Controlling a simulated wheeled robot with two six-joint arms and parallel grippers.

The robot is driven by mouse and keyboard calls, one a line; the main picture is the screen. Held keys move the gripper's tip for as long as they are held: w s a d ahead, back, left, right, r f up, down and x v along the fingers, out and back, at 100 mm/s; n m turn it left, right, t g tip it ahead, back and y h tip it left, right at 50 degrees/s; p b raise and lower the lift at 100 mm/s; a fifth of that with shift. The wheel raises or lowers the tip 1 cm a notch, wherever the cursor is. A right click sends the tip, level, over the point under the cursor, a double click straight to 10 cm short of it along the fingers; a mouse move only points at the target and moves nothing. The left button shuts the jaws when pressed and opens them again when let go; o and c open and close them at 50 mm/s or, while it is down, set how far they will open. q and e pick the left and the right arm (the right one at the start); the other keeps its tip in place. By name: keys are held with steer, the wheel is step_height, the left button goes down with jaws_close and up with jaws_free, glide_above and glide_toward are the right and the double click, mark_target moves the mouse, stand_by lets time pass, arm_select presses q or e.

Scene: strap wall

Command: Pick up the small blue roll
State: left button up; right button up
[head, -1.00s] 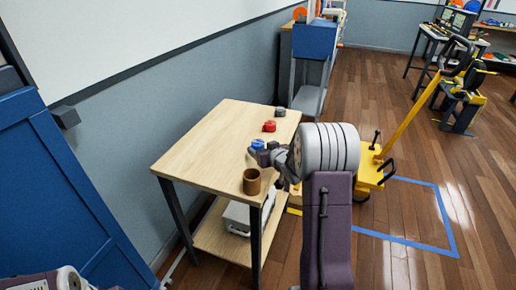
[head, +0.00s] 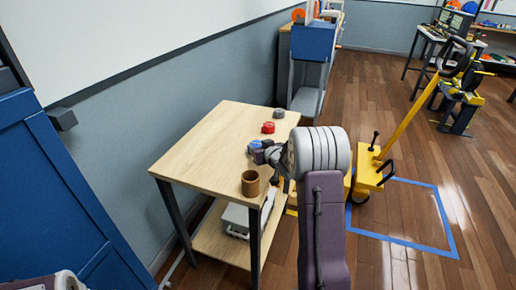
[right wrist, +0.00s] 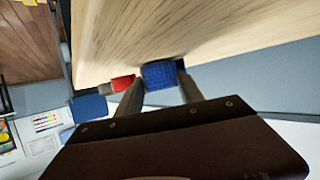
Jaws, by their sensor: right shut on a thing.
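The small blue roll (head: 255,144) is at the right part of the wooden table top in the head view. My right gripper (head: 261,151) is shut on it, with the gripper and arm hiding part of it. In the right wrist view the blue roll (right wrist: 160,75) sits between the two fingers of my right gripper (right wrist: 160,88). It is close to the table top, and I cannot tell whether it still touches the wood. My left gripper is not in view.
On the wooden table (head: 215,140), a red roll (head: 268,127) and a dark roll (head: 279,114) stand behind the blue one. A yellow pallet truck (head: 368,172) is to the right. The table's left half is clear.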

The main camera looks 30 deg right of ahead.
steer(key=r, duration=0.1)
steer(key=r+p, duration=0.1)
steer(key=r, duration=0.1)
steer(key=d+r+p, duration=0.1)
steer(key=r, duration=0.1)
steer(key=s+d+r+p, duration=0.1)
steer(key=d+r+p, duration=0.4)
steer(key=d, duration=0.5)
steer(key=shift+d+r+p, duration=0.3)
steer(key=shift+d+p, duration=0.05)
steer(key=shift+p, duration=0.45)
